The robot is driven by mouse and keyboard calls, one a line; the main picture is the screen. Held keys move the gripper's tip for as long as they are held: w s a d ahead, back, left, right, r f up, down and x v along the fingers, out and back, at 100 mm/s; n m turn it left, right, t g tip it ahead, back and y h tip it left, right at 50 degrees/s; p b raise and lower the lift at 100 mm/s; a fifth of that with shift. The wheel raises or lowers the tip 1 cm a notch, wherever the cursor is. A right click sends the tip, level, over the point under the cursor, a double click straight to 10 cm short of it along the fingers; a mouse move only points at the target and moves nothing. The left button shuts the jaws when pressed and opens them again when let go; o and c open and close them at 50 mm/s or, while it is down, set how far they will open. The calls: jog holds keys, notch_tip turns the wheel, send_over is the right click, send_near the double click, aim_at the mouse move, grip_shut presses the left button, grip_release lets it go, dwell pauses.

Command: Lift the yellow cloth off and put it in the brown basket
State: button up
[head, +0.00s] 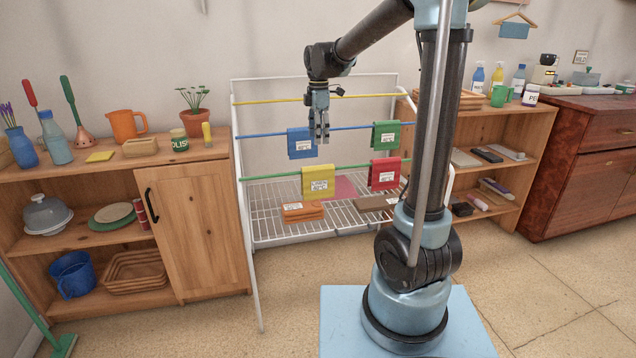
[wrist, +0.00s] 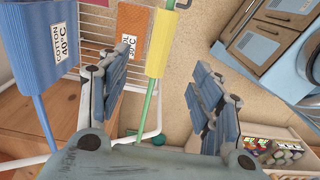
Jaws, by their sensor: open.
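The yellow cloth (head: 318,182) has a white label and hangs over the green rod of the white drying rack. In the wrist view the yellow cloth (wrist: 161,43) shows edge-on between my fingers, apart from them. My gripper (head: 320,138) is open and empty, fingers down, above the yellow cloth and beside the blue cloth (head: 300,143). The blue cloth (wrist: 42,40) is left of my fingers in the wrist view. A brown slatted basket (head: 135,272) stands on the left cabinet's bottom shelf. A smaller woven tan one (head: 140,147) is on its top.
A green cloth (head: 386,134) and a red cloth (head: 384,174) hang to the right on the rack. An orange folded stack (head: 302,212) and a brown item (head: 375,203) lie on its wire shelf. The floor before the left cabinet is mostly clear.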

aim_at(318, 165)
notch_tip(318, 165, down, 12)
notch_tip(318, 165, down, 5)
jog(key=shift+s+a+f, duration=0.1)
jog(key=shift+s+f, duration=0.05)
dwell(0.7)
jog(key=c, duration=1.2)
